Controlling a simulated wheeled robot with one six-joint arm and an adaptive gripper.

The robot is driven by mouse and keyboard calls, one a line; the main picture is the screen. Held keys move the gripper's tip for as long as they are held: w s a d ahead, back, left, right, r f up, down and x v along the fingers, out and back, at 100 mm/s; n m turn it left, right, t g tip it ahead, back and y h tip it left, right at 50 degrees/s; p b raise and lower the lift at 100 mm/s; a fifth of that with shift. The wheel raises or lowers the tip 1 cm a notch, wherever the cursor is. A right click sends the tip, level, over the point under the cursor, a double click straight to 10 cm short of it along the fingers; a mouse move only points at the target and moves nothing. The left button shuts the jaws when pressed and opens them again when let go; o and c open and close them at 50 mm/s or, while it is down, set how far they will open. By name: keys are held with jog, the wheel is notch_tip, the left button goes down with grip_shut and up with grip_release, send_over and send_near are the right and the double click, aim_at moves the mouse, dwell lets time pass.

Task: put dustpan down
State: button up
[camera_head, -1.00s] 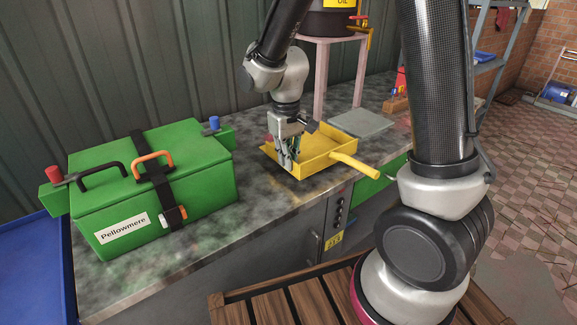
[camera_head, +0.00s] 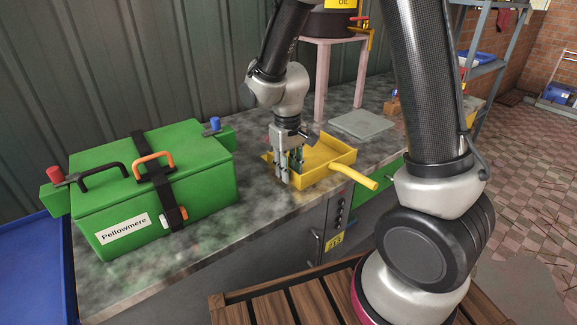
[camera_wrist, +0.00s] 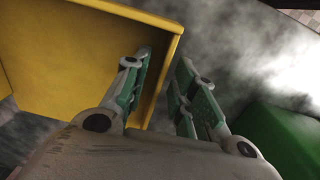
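The yellow dustpan (camera_head: 327,153) is on the stone counter, apparently resting flat. Its handle (camera_head: 354,177) points right and juts out over the counter's front edge. My gripper (camera_head: 289,182) points down at the dustpan's left end. In the wrist view the gripper (camera_wrist: 165,56) has its fingers apart, one on each side of the dustpan's thin yellow wall (camera_wrist: 168,72). A gap shows between the right finger and that wall. The fingers hide part of the dustpan's left side in the head view.
A green box (camera_head: 150,190) labelled Pellowmere stands on the counter to the left, with bare counter between it and my gripper. A grey plate (camera_head: 362,124) lies behind the dustpan. A pink stand (camera_head: 321,80) carries a dark oil container (camera_head: 326,23) at the back.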

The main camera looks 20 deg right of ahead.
notch_tip(320, 180, up, 11)
jog(key=s+d+r+m+t, duration=0.1)
jog(key=s+d+r+t, duration=0.1)
jog(key=s+d+r, duration=0.3)
jog(key=s+d+r+m+t, duration=0.2)
jog(key=s+d+r, duration=0.4)
jog(key=s+d, duration=0.4)
jog(key=s, duration=0.4)
jog(key=shift+m, duration=0.3)
jog(key=shift+a, duration=0.15)
